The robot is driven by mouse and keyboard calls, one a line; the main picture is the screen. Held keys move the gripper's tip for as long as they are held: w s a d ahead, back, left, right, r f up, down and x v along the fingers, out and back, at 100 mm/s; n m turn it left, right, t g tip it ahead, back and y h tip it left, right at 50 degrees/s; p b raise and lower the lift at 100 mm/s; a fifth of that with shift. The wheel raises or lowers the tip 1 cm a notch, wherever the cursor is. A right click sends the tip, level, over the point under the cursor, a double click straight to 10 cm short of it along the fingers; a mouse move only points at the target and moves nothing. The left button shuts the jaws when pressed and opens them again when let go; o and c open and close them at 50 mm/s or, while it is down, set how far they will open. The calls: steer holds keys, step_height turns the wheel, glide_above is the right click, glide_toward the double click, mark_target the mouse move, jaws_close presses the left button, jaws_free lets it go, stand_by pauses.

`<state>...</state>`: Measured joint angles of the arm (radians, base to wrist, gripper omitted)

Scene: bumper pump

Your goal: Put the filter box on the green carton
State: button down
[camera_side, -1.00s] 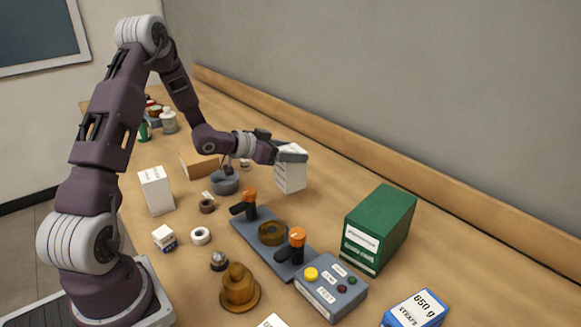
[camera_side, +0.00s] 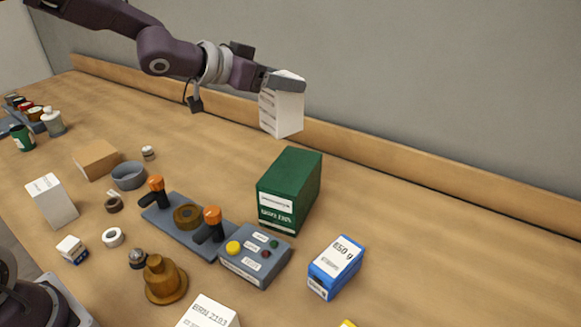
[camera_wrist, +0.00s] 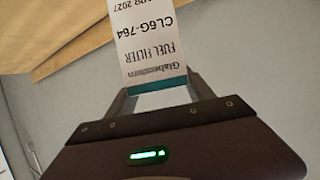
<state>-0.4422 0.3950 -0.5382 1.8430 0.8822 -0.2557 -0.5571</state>
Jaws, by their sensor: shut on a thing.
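The filter box (camera_side: 283,108) is white with printed lines, and my gripper (camera_side: 284,82) is shut on its upper end. In the side view the box hangs upright in the air, above and behind the green carton as seen there. In the wrist view the filter box (camera_wrist: 147,45) shows upside-down print reading "FUEL FILTER" and a teal band, between the fingers of my gripper (camera_wrist: 160,95). The green carton (camera_side: 290,190) stands on the bench with a white label on its front. Its visible top is bare, and a gap shows between it and the box.
A wooden ledge (camera_side: 400,170) and wall run behind. The bench at right is clear.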

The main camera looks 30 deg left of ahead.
mark_target(292, 124)
steer(key=d, duration=0.2)
steer(key=d+r, duration=0.1)
steer(key=shift+s+h, duration=0.3)
steer(key=shift+s, duration=0.05)
step_height(292, 124, down, 10)
steer(key=shift+r, duration=0.2)
steer(key=shift+c, duration=1.9)
jaws_free()
steer(key=shift+f, duration=0.2)
steer(key=shift+r, duration=0.1)
